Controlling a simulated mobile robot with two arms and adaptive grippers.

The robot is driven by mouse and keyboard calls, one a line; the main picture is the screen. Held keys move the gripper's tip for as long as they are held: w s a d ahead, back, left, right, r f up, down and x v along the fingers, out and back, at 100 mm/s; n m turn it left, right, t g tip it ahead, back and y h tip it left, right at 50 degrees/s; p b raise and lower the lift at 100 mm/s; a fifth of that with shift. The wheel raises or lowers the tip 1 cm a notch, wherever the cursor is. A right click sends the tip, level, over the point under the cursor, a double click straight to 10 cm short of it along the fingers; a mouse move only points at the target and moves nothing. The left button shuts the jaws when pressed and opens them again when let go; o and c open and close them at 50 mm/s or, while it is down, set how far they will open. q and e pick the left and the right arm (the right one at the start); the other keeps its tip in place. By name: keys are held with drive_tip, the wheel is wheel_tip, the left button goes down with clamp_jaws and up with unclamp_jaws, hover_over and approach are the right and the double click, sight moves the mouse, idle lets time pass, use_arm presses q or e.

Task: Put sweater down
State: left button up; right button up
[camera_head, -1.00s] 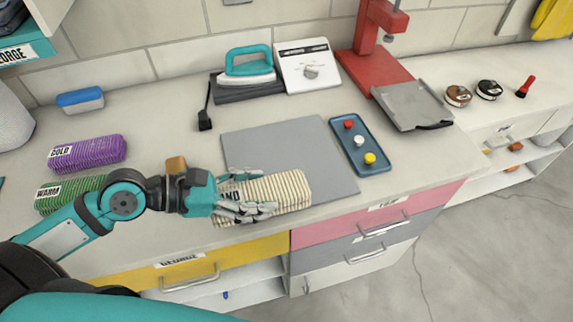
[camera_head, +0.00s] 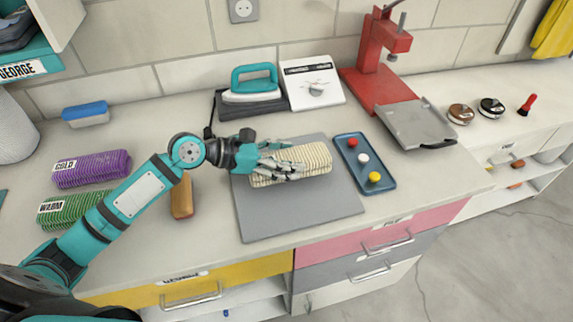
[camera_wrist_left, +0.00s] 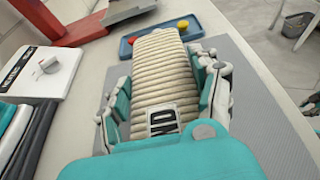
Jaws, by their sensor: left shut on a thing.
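A cream ribbed folded sweater (camera_head: 305,162) with a black-and-white label is over the upper part of the grey mat (camera_head: 300,212). My left gripper (camera_head: 283,163) is shut on the sweater from its left end. In the left wrist view the sweater (camera_wrist_left: 160,75) lies between the fingers (camera_wrist_left: 165,98), and its label shows near the palm. I cannot tell whether the sweater touches the mat.
Purple (camera_head: 92,168) and green (camera_head: 75,209) ribbed bundles lie at the left, with a brown block (camera_head: 181,197) near my arm. A teal iron (camera_head: 254,84), a dial box (camera_head: 313,84) and a blue button tray (camera_head: 364,163) border the mat. The mat's lower part is clear.

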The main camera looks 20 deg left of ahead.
use_arm(q)
wheel_tip(320, 180, down, 2)
drive_tip(key=shift+f, duration=0.35)
drive_tip(key=o, duration=0.9)
drive_tip(key=shift+f, duration=0.15)
drive_tip(key=o, duration=0.5)
use_arm(e)
drive_tip(key=shift+s+a+f, duration=0.1)
drive_tip(key=shift+s+a, duration=0.1)
drive_tip(key=shift+a, duration=0.15)
